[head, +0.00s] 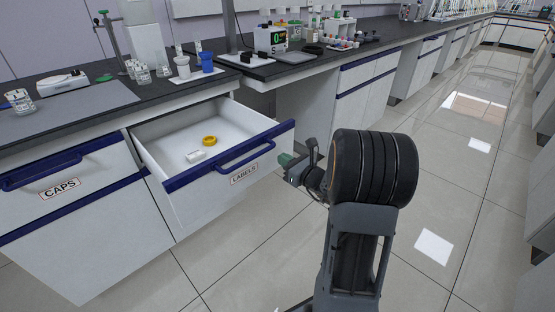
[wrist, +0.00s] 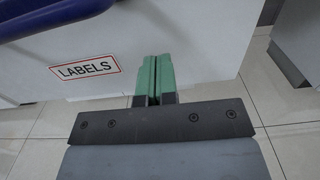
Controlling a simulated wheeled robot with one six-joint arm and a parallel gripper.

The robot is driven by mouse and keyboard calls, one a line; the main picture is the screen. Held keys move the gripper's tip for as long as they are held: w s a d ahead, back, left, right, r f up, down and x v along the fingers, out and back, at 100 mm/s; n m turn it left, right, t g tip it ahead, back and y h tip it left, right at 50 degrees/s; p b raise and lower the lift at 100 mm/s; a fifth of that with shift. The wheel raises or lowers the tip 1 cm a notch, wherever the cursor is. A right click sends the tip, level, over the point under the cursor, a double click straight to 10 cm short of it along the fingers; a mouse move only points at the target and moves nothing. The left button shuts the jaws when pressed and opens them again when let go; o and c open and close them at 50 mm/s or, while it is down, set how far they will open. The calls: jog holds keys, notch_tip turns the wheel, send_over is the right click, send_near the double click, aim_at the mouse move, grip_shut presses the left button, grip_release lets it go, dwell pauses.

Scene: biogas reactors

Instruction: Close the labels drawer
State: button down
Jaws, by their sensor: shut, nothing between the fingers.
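The labels drawer (head: 215,170) is pulled out from the bench in the head view. It has a white front with a dark blue top edge and a blue bar handle (head: 245,155). A yellow ring (head: 209,140) and a small white block (head: 196,156) lie inside. My gripper (head: 287,160) is just right of the drawer front in the head view. In the wrist view its green fingertips (wrist: 154,78) are together and empty, in front of the drawer's white face, right of the LABELS tag (wrist: 86,67). I cannot tell whether they touch the face.
The CAPS drawer (head: 65,175) at left is shut. The black bench top (head: 110,85) above carries beakers, a blue cup (head: 207,62) and instruments. Open tiled floor (head: 450,190) lies to the right, with more cabinets along the aisle.

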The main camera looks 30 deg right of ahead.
aim_at(272, 152)
jog(key=shift+b+x, duration=0.35)
jog(key=shift+x, duration=1.35)
